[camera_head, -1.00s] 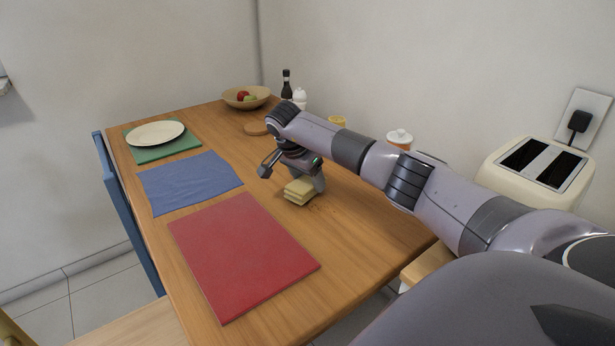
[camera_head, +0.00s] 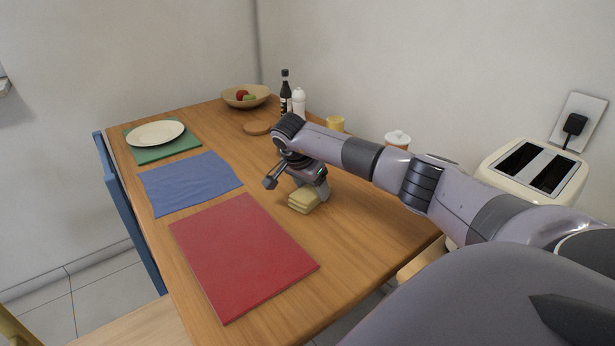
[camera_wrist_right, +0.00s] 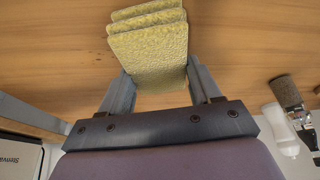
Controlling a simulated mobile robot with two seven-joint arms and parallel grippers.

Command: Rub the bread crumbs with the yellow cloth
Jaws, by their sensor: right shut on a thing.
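The yellow cloth (camera_head: 305,199) is a folded, layered pad on the wooden table, to the right of the red mat. It also fills the space between the fingers in the right wrist view (camera_wrist_right: 150,50). My right gripper (camera_head: 312,188) reaches down over the table and is shut on the cloth. In the right wrist view its two fingers (camera_wrist_right: 155,88) sit on either side of the cloth. I cannot make out the bread crumbs in either view. My left gripper is not in view.
The table (camera_head: 380,225) holds a red mat (camera_head: 243,255), a blue cloth (camera_head: 190,182) and a white plate (camera_head: 156,133) on a green mat. A fruit bowl (camera_head: 246,96), dark bottle (camera_head: 285,92), white shaker (camera_head: 299,101) and lidded jar (camera_head: 398,139) stand behind. A toaster (camera_head: 533,170) is at right.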

